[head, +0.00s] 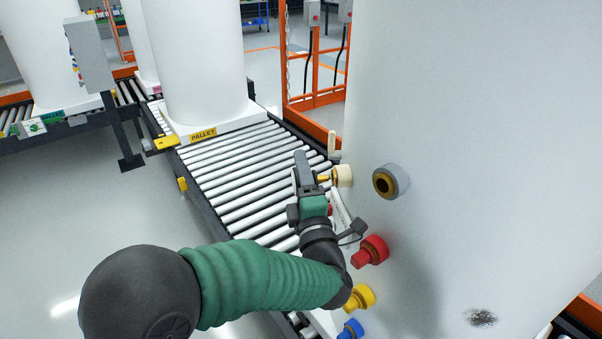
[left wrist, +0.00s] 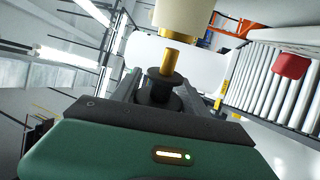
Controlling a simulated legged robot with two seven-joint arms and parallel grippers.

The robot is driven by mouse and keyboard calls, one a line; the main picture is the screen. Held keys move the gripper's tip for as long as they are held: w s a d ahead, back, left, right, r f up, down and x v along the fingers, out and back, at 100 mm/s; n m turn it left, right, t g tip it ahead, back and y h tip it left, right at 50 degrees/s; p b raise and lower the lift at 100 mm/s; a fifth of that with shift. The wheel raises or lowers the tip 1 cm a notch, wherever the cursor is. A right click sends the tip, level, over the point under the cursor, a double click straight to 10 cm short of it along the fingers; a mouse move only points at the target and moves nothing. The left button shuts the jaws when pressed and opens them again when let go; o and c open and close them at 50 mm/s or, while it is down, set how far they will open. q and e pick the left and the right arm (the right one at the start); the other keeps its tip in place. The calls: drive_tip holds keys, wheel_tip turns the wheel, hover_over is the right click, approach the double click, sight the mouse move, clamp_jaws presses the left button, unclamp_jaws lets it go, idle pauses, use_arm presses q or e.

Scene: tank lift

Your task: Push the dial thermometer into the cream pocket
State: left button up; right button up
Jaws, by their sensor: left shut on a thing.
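My left gripper (head: 306,174) is shut on the dial thermometer, a black-bodied piece (left wrist: 165,85) with a brass stem, seen in the left wrist view. The gripper is beside the white tank wall. The stem (head: 322,179) points at the cream pocket (head: 343,176), which sticks out of the tank. In the left wrist view the cream pocket (left wrist: 183,14) is straight ahead of the stem, and the stem's tip is at or just short of its mouth. The dial face is hidden. My right gripper is not in view.
On the same white tank (head: 470,150) are a grey fitting (head: 397,180), a red one (head: 375,249), a yellow one (head: 362,297) and a blue one (head: 351,329). A roller conveyor (head: 235,180) runs beneath. An orange frame (head: 312,100) stands behind.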

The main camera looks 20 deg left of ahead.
sight(319, 181)
use_arm(q)
drive_tip(key=shift+w+d+b, duration=0.4)
drive_tip(key=shift+d, duration=0.3)
drive_tip(key=shift+w+d+b, duration=0.35)
drive_tip(key=shift+d, duration=0.35)
drive_tip(key=o, duration=1.4)
drive_tip(key=shift+o, duration=0.2)
